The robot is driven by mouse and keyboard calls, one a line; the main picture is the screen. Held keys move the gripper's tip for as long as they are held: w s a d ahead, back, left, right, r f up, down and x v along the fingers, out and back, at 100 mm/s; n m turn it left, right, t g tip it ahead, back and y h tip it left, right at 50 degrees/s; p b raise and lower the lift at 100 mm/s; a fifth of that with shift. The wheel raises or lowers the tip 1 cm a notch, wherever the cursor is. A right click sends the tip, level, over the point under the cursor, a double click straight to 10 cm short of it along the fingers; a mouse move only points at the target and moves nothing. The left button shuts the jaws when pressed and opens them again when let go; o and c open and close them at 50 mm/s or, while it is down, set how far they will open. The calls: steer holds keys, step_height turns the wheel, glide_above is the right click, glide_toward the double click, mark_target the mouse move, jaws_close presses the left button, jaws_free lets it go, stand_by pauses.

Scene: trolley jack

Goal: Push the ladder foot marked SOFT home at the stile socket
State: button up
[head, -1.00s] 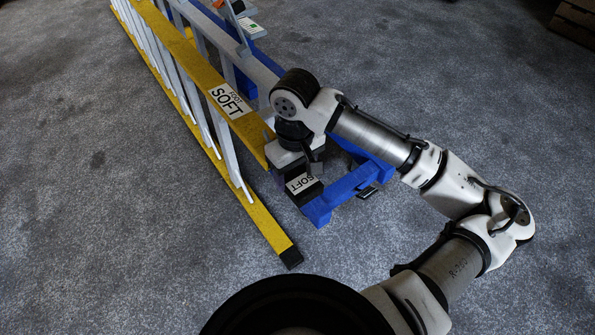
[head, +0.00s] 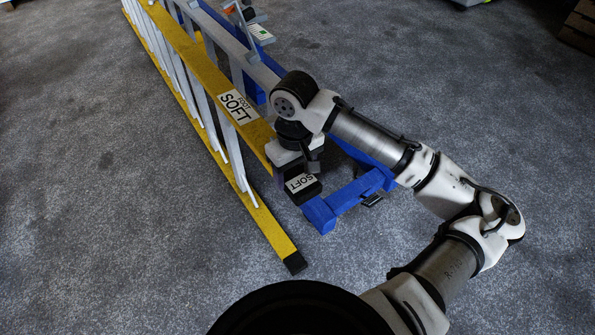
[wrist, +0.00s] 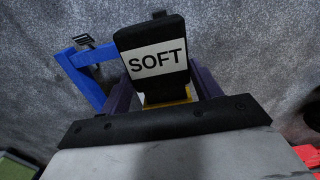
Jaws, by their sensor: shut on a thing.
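The black ladder foot (head: 303,187) with a white SOFT label is in my gripper (head: 300,166). In the wrist view the foot (wrist: 157,60) sits between the two purple fingers, which are shut on it. A little yellow (wrist: 175,98) shows right at the foot's lower edge in the wrist view. The stile socket itself is hidden by my gripper, so I cannot tell how far the foot is in.
The ladder's other yellow stile (head: 262,222) lies lower left and ends in a black foot (head: 295,262). A blue trestle (head: 345,195) stands under and right of the ladder. Grey carpet on the left is clear. A wooden crate (head: 580,25) is at the far right.

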steer(key=shift+w+a+p, duration=0.35)
steer(key=shift+w+a, duration=0.3)
steer(key=shift+w, duration=0.3)
steer(key=o, duration=1.1)
steer(key=shift+o, duration=0.2)
step_height(320, 180, up, 14)
steer(key=p, duration=0.3)
